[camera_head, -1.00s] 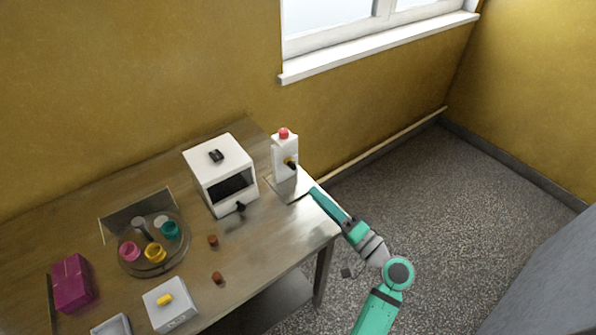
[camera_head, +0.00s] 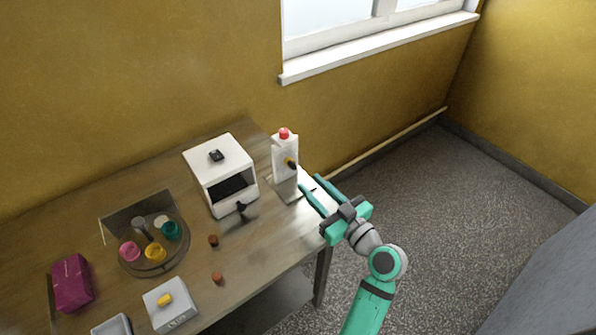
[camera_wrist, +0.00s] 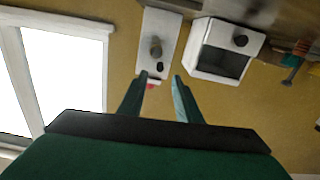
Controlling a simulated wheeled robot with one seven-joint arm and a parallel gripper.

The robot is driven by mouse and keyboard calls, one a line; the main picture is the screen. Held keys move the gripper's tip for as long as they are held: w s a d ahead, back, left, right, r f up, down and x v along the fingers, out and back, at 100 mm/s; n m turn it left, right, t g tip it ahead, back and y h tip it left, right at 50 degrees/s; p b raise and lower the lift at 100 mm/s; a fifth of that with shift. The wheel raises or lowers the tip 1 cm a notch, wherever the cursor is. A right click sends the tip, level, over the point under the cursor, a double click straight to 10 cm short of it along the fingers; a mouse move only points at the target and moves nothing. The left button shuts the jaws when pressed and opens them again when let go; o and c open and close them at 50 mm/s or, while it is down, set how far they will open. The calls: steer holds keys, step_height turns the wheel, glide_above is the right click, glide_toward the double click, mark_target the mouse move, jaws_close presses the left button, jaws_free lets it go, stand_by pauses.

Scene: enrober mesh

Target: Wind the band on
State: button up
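A tall white unit (camera_head: 281,146) with a red button on top (camera_head: 284,133) stands at the table's right end. A dark knob with a yellow part (camera_head: 290,163) sticks out from its face. The white unit (camera_wrist: 174,26) and its knob (camera_wrist: 156,49) also show in the wrist view, upside down. My gripper (camera_head: 311,182) is at the table's right edge, in front of the unit. I cannot make out any band.
A white box with a dark opening (camera_head: 211,157) stands left of the unit, a dark knob (camera_head: 242,207) at its front. A round tray (camera_head: 126,267) with coloured pots, a magenta box (camera_head: 71,283) and a white box with a yellow knob (camera_head: 170,312) are further left.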

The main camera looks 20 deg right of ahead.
mark_target(295, 169)
steer(key=x, duration=0.7)
steer(key=shift+w, duration=0.1)
steer(key=shift+f, duration=0.1)
jaws_close()
